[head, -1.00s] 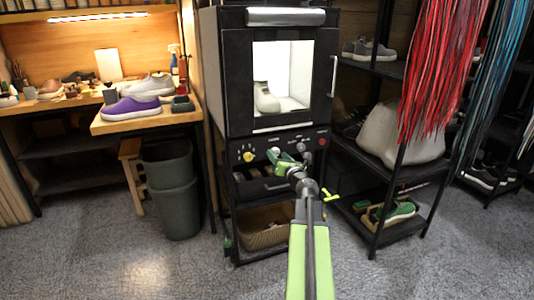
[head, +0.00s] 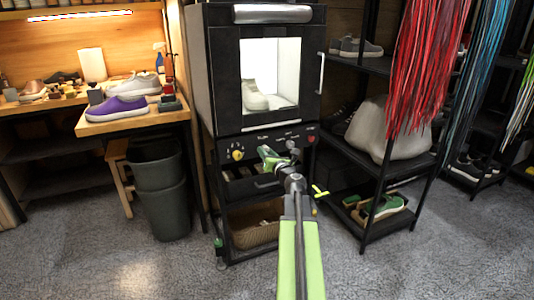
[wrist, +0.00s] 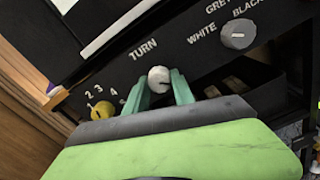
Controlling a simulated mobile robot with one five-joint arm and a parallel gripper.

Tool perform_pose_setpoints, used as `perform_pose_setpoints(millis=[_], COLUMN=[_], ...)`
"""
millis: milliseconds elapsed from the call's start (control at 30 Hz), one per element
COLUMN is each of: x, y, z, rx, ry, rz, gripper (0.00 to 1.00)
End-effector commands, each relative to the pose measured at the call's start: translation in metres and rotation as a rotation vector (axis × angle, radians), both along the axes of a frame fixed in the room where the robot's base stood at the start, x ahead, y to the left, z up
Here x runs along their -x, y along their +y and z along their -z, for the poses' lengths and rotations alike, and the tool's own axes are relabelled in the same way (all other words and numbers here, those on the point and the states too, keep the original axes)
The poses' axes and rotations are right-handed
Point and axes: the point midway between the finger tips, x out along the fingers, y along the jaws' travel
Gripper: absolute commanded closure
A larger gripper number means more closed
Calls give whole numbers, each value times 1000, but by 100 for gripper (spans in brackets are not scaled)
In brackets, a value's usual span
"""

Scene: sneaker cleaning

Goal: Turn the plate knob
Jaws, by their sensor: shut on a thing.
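The white knob (wrist: 159,79) sits on the black cabinet's front panel beside the printed word TURN. In the wrist view my gripper (wrist: 161,86) has a green finger on each side of it and is shut on it. In the head view my gripper (head: 267,153) is at the panel and covers the knob. The yellow knob (wrist: 102,111) with numbers 1 to 4 is to the left. The grey knob (wrist: 237,34), marked GREY, WHITE and BLACK, is to the right.
The cabinet's lit window (head: 270,75) shows a pale shoe (head: 254,96) inside. A red button (head: 311,139) is at the panel's right end.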

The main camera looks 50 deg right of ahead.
Motion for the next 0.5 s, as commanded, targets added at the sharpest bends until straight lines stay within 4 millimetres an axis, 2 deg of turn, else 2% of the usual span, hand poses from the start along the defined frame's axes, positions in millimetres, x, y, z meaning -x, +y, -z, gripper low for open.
perform_pose_setpoints(millis=[267, 500], x=[2, 3], y=[0, -1], z=[1, 1], rx=[74, 240], ry=[31, 99], rz=[7, 7], gripper=[100, 100])
